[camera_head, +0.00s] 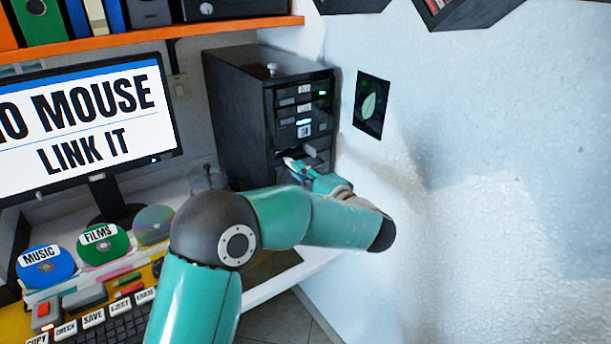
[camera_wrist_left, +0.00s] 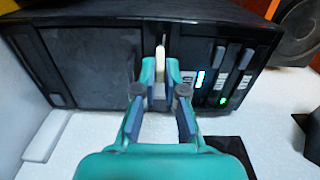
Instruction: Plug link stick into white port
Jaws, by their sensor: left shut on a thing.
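My left gripper (camera_head: 296,167) reaches to the lower front of a black computer tower (camera_head: 230,115), below its labelled drive slots. In the left wrist view the fingers of my left gripper (camera_wrist_left: 160,72) are closed on a small pale stick (camera_wrist_left: 160,57), the link stick. The stick points at the front panel of the tower (camera_wrist_left: 90,65). I cannot tell whether its tip is touching or inside a port. The white port cannot be made out, as the fingers and stick cover that area. My right gripper is in neither view.
A monitor (camera_head: 85,125) reading "LINK IT" stands left of the tower. Labelled discs (camera_head: 103,243) and a keyboard (camera_head: 100,325) lie on the desk at lower left. A white wall (camera_head: 470,180) is close on the right. An orange shelf (camera_head: 200,28) runs above.

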